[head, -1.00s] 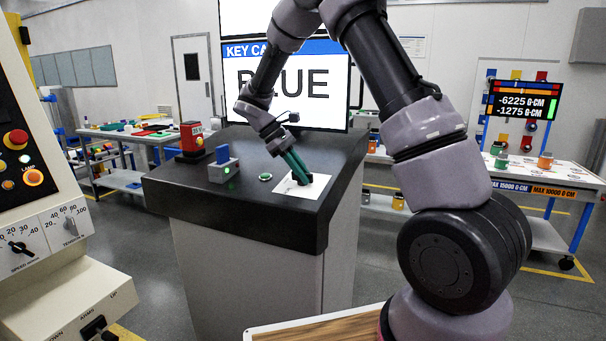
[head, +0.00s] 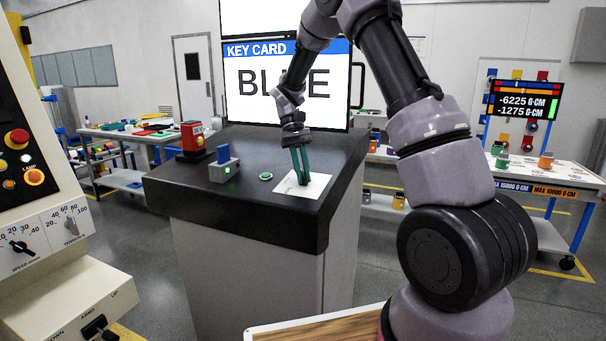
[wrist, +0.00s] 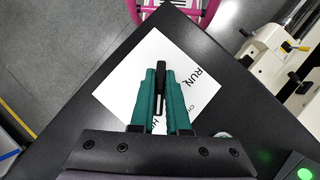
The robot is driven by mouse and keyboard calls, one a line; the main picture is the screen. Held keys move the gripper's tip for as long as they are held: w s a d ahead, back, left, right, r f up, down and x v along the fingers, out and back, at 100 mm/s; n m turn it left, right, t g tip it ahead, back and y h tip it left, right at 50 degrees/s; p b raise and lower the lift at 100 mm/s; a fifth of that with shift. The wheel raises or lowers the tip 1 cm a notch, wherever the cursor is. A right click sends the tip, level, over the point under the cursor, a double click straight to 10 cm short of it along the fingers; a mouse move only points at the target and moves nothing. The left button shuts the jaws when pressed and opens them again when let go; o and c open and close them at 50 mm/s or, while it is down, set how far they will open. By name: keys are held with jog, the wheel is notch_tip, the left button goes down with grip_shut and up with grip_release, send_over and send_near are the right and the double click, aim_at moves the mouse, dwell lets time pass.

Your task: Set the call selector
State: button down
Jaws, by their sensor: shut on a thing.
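The call selector is a black lever knob (wrist: 161,86) on a white label plate (wrist: 196,52). The plate also shows in the head view (head: 318,187), at the right of the dark console top. The label reads RUN along its right side in the wrist view; other words are partly covered by my fingers. My gripper (wrist: 160,74) has green fingers, one on each side of the knob, shut on it. In the head view my gripper (head: 303,182) points down onto the plate, and the knob is mostly hidden.
On the console top (head: 255,150) stand a grey box with a blue top (head: 223,165), a green button (head: 265,176) and a red device (head: 192,138). A screen (head: 240,85) behind reads KEY CARD and BLUE, partly covered by my arm. A control panel (head: 40,225) stands at left.

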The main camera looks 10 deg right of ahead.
jog(key=shift+m+y, duration=0.4)
jog(key=shift+m, duration=0.2)
jog(key=c, duration=0.9)
grip_release()
jog(key=v, duration=1.1)
jog(key=shift+d, duration=0.15)
